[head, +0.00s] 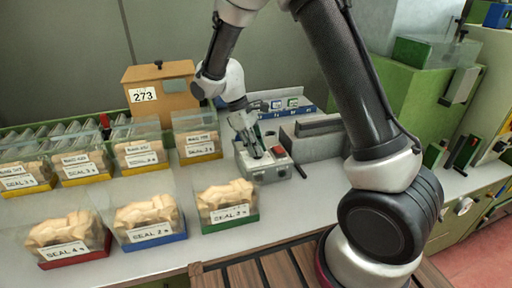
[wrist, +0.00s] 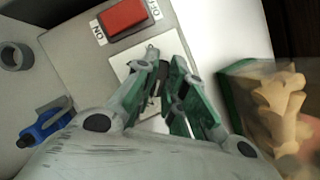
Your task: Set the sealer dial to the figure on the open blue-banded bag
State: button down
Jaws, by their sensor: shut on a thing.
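My gripper (head: 257,153) points down onto the sealer's top. In the wrist view my gripper (wrist: 165,100) is shut over the white dial plate (wrist: 128,68), its green-padded fingers around what seems to be the dial. The fingers hide the dial and most of the plate, so I cannot read its setting. A red ON/OFF switch (wrist: 124,15) sits beside the plate.
A red-banded bag (head: 68,236) and a green-banded bag (head: 228,205) flank the blue one. Several yellow-banded bags (head: 140,155) stand behind. A wooden box marked 273 (head: 160,92) is at the back. A blue-handled item (wrist: 45,125) lies by the sealer's edge.

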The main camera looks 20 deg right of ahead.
jog(key=shift+s+f, duration=0.15)
jog(key=shift+s, duration=0.05)
jog(key=c, duration=1.5)
grip_release()
jog(key=shift+w, duration=0.1)
jog(key=shift+w+a+r, duration=0.15)
jog(key=shift+w+r, duration=0.05)
jog(key=shift+r, duration=0.3)
jog(key=v, duration=1.1)
